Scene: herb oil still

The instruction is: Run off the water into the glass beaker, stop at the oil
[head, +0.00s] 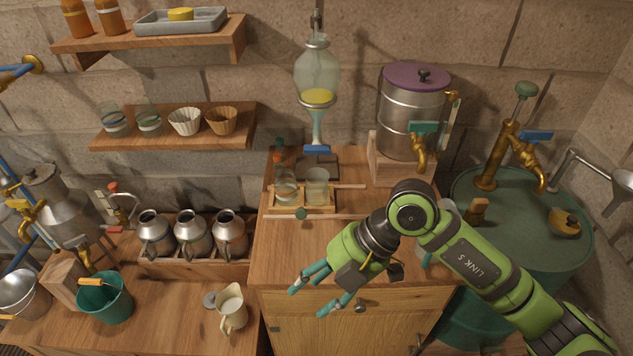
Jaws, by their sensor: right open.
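A glass separating funnel (317,72) hangs upright on a stand at the back of the wooden cabinet. A yellow oil layer (317,97) lies in its lower bulb, above pale, clear-looking liquid (317,126). A blue tap handle (317,150) sits crosswise on the stem below. A clear glass beaker (317,187) stands under the tap on a small wooden tray (302,209), beside a banded glass (286,191). I cannot tell their fill levels. My right gripper (308,301) is open and empty, at the cabinet's front edge, well in front of the tray and apart from the funnel.
A steel urn (408,112) with a purple lid and brass tap stands right of the funnel. A green drum (540,215) with brass taps is at the right. Metal jugs (192,232), a cream pitcher (232,307) and a green bucket (106,300) stand left.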

